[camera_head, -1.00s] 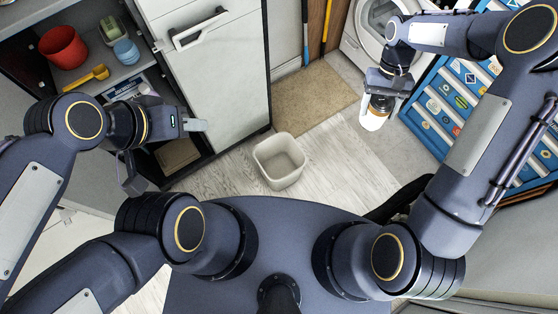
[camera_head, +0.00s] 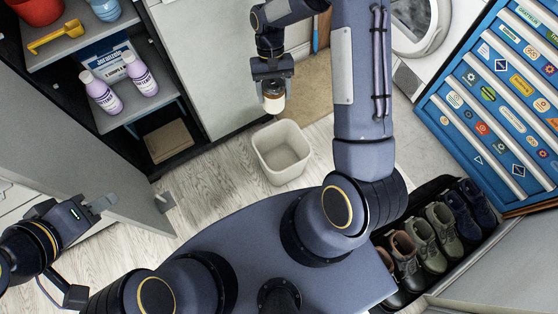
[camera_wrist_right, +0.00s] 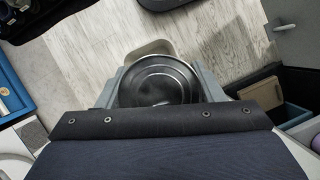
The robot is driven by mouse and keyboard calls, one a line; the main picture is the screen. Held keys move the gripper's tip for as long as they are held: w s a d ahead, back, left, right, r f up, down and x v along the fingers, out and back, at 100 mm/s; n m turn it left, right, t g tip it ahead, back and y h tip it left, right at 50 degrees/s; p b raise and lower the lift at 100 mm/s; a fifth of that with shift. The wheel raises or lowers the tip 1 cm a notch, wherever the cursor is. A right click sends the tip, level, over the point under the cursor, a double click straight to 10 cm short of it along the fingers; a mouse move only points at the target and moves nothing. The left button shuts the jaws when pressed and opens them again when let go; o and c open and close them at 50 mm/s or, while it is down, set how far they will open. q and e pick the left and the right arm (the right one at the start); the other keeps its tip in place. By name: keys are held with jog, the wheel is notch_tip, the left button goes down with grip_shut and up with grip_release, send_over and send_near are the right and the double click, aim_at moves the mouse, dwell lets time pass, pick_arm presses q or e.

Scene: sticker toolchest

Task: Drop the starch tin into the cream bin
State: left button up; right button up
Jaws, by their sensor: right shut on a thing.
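The starch tin (camera_head: 272,97), with a brown label and a pale lower end, is held between the fingers of my right gripper (camera_head: 272,78). In the head view it appears just beyond the far rim of the cream bin (camera_head: 282,152), held up off the floor. In the right wrist view the tin's round dark grey end (camera_wrist_right: 157,82) sits between both fingers. It hides much of the bin (camera_wrist_right: 150,47) behind it. The bin stands upright on the floor and its visible inside looks empty. My left gripper (camera_head: 95,248) is open and empty at the lower left.
A blue stickered toolchest (camera_head: 495,90) and a washer (camera_head: 420,22) are at right. Shoes (camera_head: 445,230) sit lower right. Floor around the bin is clear.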

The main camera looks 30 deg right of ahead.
jog(key=d+f+m+b, duration=0.2)
jog(key=f+b, duration=1)
jog(key=f, duration=0.5)
jog(key=d+f+m+t+y+b, duration=0.1)
jog(key=d+f+m+b, duration=0.1)
jog(key=f+b, duration=1.1)
notch_tip(320, 180, down, 4)
jog(key=shift+d+r+m, duration=0.15)
jog(key=shift+d+m, duration=0.25)
jog(key=shift+m, duration=0.1)
jog(key=shift+w, duration=0.1)
jog(key=o, duration=1.4)
jog(key=shift+r, duration=0.1)
jog(key=p+v, duration=0.3)
jog(key=v, duration=0.4)
jog(key=shift+d+r, duration=0.3)
jog(key=shift+w, duration=0.1)
